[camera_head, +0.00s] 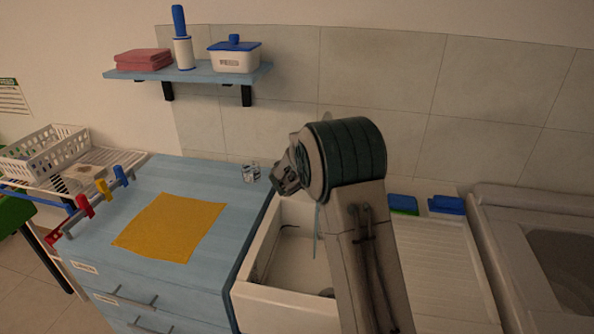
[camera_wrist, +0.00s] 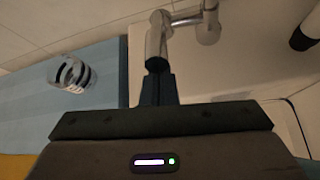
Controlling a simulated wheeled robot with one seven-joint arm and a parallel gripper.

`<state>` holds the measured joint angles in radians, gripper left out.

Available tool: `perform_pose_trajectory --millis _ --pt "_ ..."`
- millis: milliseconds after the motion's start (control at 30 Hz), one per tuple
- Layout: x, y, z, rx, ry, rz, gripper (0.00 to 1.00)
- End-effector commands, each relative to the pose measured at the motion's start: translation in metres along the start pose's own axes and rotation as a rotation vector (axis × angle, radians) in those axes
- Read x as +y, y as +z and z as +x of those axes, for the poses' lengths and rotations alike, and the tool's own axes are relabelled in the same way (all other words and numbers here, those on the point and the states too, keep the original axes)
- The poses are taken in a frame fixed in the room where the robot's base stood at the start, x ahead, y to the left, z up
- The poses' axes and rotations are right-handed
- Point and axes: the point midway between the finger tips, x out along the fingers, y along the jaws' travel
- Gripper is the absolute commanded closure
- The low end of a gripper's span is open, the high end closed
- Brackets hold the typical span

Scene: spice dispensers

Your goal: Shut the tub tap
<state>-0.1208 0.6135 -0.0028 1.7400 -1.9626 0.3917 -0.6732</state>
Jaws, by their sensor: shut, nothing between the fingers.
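The metal tap (camera_wrist: 183,20) shows at the top middle of the wrist view, with a rounded chrome end just beyond my fingertips. My gripper (camera_wrist: 157,85) is shut and empty, its dark fingers together pointing at that chrome end; I cannot tell whether they touch it. In the head view my gripper (camera_head: 284,180) is at the tub's back left corner, and my arm hides the tap. The white tub (camera_head: 285,311) is below. A thin pale blue vertical streak (camera_head: 317,232) beside my arm looks like running water.
A blue counter (camera_head: 225,175) with a yellow cloth (camera_head: 170,227) lies left of the tub. A small striped clear glass (camera_head: 251,173) stands near the counter's back right edge. A ribbed drainer (camera_head: 435,262) is on the right. A shelf (camera_head: 190,73) hangs on the wall.

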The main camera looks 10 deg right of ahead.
Motion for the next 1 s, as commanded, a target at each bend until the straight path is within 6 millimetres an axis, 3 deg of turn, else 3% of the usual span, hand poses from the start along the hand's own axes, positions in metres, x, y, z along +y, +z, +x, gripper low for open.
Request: perform_pose_trajectory --millis 600,1000 --pt "0.006 0.027 -0.007 0.088 -0.013 0.007 1.0" --pt "0.007 0.031 -0.007 0.08 -0.012 0.008 1.0"
